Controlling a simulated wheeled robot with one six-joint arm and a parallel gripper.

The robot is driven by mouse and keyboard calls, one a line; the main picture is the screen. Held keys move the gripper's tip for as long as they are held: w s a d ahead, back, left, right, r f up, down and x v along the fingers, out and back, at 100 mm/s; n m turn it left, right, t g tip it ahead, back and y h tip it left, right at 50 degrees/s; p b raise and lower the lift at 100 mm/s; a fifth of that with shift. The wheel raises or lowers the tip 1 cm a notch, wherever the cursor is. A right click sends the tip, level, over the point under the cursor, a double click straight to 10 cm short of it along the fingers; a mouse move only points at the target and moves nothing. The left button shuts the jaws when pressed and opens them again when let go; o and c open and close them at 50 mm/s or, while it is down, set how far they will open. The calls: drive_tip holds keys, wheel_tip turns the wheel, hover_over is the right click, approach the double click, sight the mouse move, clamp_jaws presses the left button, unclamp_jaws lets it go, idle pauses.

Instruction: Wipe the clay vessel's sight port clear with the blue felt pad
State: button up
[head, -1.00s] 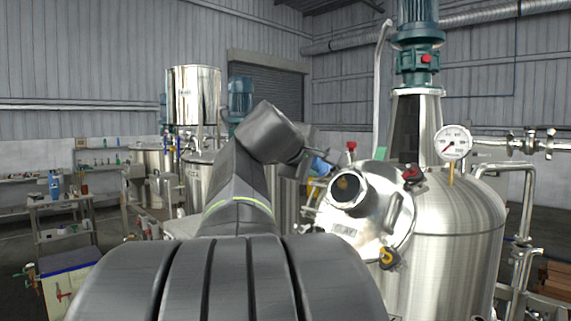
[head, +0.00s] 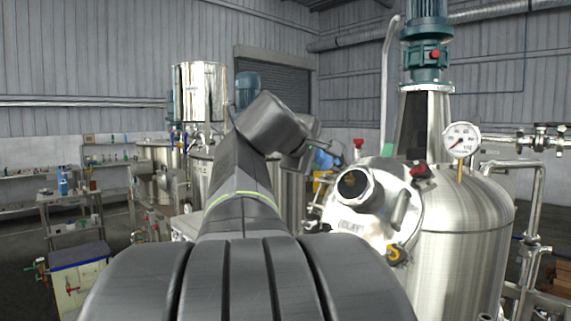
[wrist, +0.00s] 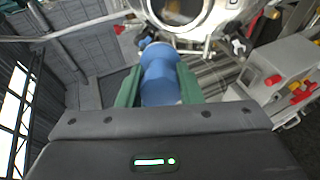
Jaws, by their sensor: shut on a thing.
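The steel vessel (head: 465,235) stands at the right in the head view; its label is too small to read. Its round sight port (head: 354,184) sticks out from the tilted manway cover (head: 352,220), its glass dark. In the wrist view the port's ring (wrist: 185,25) shows at the top edge, partly cut off. My gripper (wrist: 158,68) has green fingers shut on the blue felt pad (wrist: 165,80). The pad's far end points toward the port; contact cannot be told. In the head view the blue pad (head: 323,160) shows just left of the port, partly behind my wrist.
A red knob (head: 418,170) and a yellow-and-black fitting (head: 394,254) sit around the cover. A pressure gauge (head: 461,139) and motor (head: 427,60) stand above. A shelf cart (head: 75,215) and other tanks (head: 198,90) stand at the left.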

drive_tip(key=shift+w+d+f+b, duration=0.2)
drive_tip(key=shift+w+d+f, duration=0.75)
drive_tip(key=shift+d, duration=0.25)
drive_tip(key=shift+w+d+f+b, duration=0.2)
drive_tip(key=shift+w+d+f, duration=0.7)
drive_tip(key=shift+d, duration=0.25)
drive_tip(key=shift+w+d+f, duration=0.25)
drive_tip(key=shift+d+f, duration=0.05)
drive_tip(key=shift+d, duration=0.05)
drive_tip(key=shift+f, duration=0.1)
idle(0.7)
drive_tip(key=shift+s+a+r+p, duration=0.2)
drive_tip(key=shift+s+a+r, duration=0.6)
drive_tip(key=shift+a, duration=0.15)
drive_tip(key=shift+s+a+r+p, duration=0.2)
drive_tip(key=shift+s+a+r, duration=0.55)
drive_tip(key=shift+a, duration=0.2)
drive_tip(key=shift+r, duration=0.1)
